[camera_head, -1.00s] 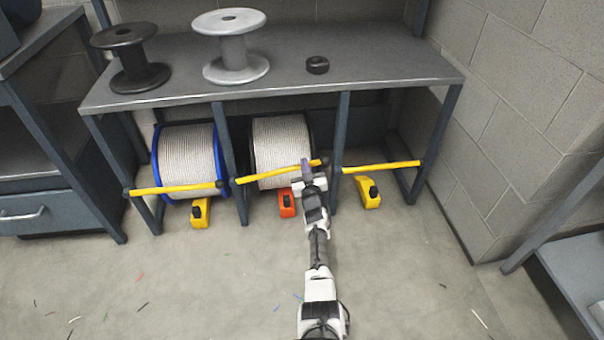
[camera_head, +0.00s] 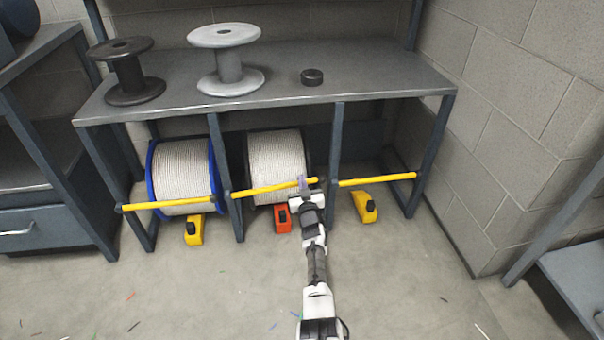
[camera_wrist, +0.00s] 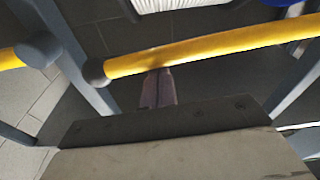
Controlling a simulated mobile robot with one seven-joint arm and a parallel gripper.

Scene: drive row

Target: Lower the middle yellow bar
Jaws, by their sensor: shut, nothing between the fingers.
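The middle yellow bar (camera_head: 270,188) crosses the front of the middle bay, with its right end higher than its left. In the wrist view the bar (camera_wrist: 215,47) runs across the top and ends in a dark cap at left. My gripper (camera_head: 302,183) is at the bar near its right end. In the wrist view the gripper's fingers (camera_wrist: 158,78) are together and empty, with their tips at the bar; I cannot tell whether they touch it.
A white-wound reel (camera_head: 277,155) sits behind the middle bar. An orange wedge (camera_head: 282,219) is on the floor below. The left yellow bar (camera_head: 168,205) and right yellow bar (camera_head: 376,180) flank it, with yellow wedges (camera_head: 194,231) (camera_head: 364,207) beneath. The floor in front is mostly clear.

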